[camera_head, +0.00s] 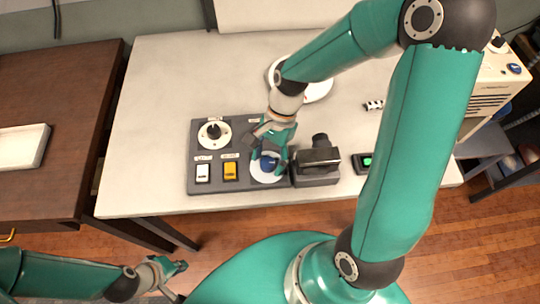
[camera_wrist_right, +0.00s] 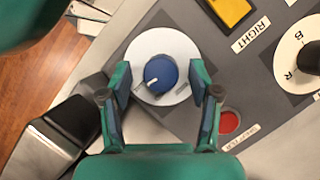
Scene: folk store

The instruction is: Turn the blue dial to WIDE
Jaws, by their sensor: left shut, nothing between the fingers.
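The blue dial (camera_head: 268,163) sits on a white disc on a dark grey panel (camera_head: 240,184). In the right wrist view the dial (camera_wrist_right: 161,72) shows a pale pointer mark toward its lower left. I can read no lettering on its disc (camera_wrist_right: 150,42). My right gripper (camera_head: 271,157) is above the dial. In the right wrist view its fingers (camera_wrist_right: 160,78) are spread on either side of the dial, with a gap on each side. My left gripper (camera_head: 180,267) is shut and empty, low at the left, away from the panel.
The panel has a black knob on a white disc (camera_head: 214,134), a white switch (camera_head: 202,172), a yellow switch (camera_head: 230,171) and a red button (camera_wrist_right: 229,121) labelled SHUTTER. A black device (camera_head: 318,158) stands close right of the dial. A brown table (camera_head: 60,90) is left.

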